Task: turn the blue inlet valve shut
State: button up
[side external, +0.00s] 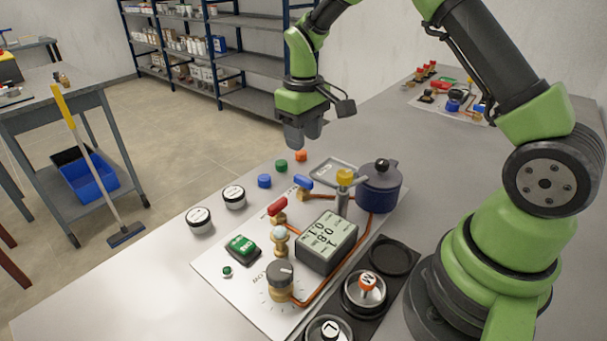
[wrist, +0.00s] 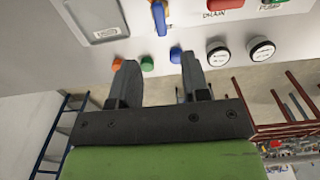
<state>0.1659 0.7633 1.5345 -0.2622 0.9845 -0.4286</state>
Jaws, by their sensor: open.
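The blue inlet valve handle (side external: 303,181) sits on a brass fitting at the far edge of the white panel in the side view. In the wrist view the blue handle (wrist: 160,18) is at the top, beyond the fingertips. My gripper (side external: 303,143) is raised beyond the panel's far edge, apart from the valve. In the wrist view my gripper (wrist: 162,72) is open and its jaws are empty. A red valve handle (side external: 277,206) stands nearer the camera.
Blue (side external: 264,181), green (side external: 281,165) and orange (side external: 301,156) caps lie between gripper and panel. A grey display box (side external: 327,243), blue pot (side external: 379,190), yellow-topped post (side external: 344,178) and shallow tray (side external: 334,171) crowd the panel. Two white-topped knobs (side external: 234,196) stand left.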

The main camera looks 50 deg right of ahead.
aim_at(304, 178)
notch_tip(304, 178, down, 10)
jog(key=shift+r, duration=0.1)
dwell(0.4)
grip_shut()
